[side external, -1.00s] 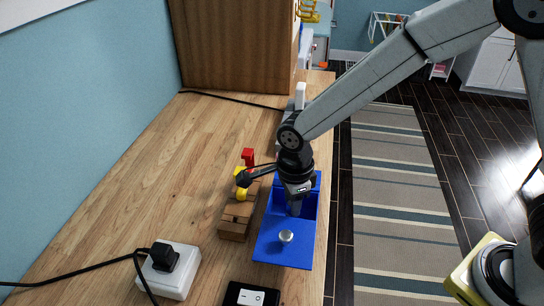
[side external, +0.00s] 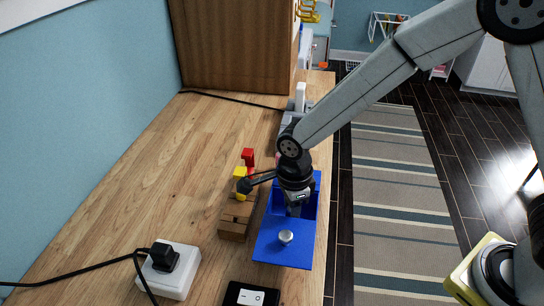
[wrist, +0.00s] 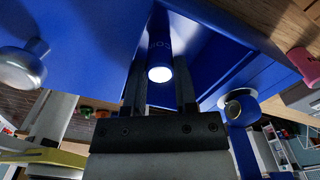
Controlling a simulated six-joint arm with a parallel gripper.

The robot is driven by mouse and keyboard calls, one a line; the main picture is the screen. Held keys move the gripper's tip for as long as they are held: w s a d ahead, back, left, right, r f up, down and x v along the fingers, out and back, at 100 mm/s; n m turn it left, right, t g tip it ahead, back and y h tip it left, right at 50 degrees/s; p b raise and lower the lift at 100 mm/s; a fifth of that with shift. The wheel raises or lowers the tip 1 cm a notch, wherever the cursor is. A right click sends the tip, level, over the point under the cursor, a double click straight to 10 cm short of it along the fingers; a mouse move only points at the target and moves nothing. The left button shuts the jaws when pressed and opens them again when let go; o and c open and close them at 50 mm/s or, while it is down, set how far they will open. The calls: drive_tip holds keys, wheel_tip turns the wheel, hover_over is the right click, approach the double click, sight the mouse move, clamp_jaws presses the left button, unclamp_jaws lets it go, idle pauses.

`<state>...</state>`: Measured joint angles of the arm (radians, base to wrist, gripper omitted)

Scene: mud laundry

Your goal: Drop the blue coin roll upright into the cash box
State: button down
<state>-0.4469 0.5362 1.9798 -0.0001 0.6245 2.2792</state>
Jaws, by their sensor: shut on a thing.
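The blue cash box (side external: 262,248) stands near the right edge of the wooden worktop, with an opening at its far part and a silver knob (side external: 286,237) on its near blue panel. My gripper (side external: 293,210) is over the opening, with its fingertips at or inside it; the depth is hard to tell. In the wrist view, my gripper (wrist: 160,90) is shut on the blue coin roll (wrist: 159,45), which has a pale round end and faint lettering. The roll is hidden in the side view. The box's blue surface also fills much of the wrist view (wrist: 75,40).
A wooden holder (side external: 236,222) with yellow and red pieces stands close to the left of the box. A white socket block with a black plug (side external: 165,257) and a black switch box (side external: 250,294) are nearer. The worktop's left part is clear.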

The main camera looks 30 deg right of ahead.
drive_tip(key=shift+c, duration=1.6)
unclamp_jaws()
drive_tip(key=shift+s+f, duration=0.1)
drive_tip(key=c, duration=0.4)
drive_tip(key=shift+r, duration=4.1)
